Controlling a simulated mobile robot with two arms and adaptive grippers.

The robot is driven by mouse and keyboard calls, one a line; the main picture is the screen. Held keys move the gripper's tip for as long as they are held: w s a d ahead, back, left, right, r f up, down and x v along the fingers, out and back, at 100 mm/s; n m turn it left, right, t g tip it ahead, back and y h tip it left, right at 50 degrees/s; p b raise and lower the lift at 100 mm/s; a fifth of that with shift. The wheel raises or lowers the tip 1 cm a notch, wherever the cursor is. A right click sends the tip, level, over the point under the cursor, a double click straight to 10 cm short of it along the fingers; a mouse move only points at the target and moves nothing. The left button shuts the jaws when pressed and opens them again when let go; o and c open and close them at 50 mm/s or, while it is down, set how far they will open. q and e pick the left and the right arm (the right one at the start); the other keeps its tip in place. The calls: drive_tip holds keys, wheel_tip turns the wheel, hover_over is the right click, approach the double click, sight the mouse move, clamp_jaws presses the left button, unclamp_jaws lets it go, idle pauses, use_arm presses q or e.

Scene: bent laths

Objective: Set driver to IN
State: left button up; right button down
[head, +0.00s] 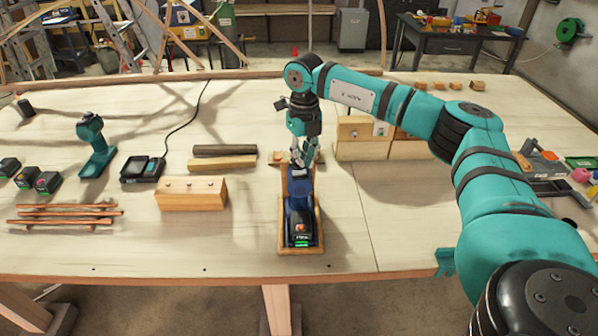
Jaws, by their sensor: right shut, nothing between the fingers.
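A dark blue driver (299,217) lies in a wooden cradle (284,246) near the table's front edge, with its base end towards me. That end shows an orange-red spot and a lit green strip. My right gripper (302,158) points down at the far end of the driver, fingers shut and empty. It partly hides that end, and I cannot tell whether it touches the driver. The IN setting is too small to read. A second, teal driver (93,146) stands upright at the left. My left gripper is not in view.
A black charger (143,169) with a cable, a wooden block (191,194), thin wooden strips (65,216) and several batteries (47,182) lie to the left.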

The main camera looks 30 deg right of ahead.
sight(303, 171)
drive_tip(key=shift+f+b, duration=0.75)
drive_tip(key=shift+f, duration=0.5)
idle(0.6)
drive_tip(key=shift+r, duration=0.1)
drive_tip(key=shift+r+p, duration=2.5)
drive_tip(key=shift+r, duration=0.95)
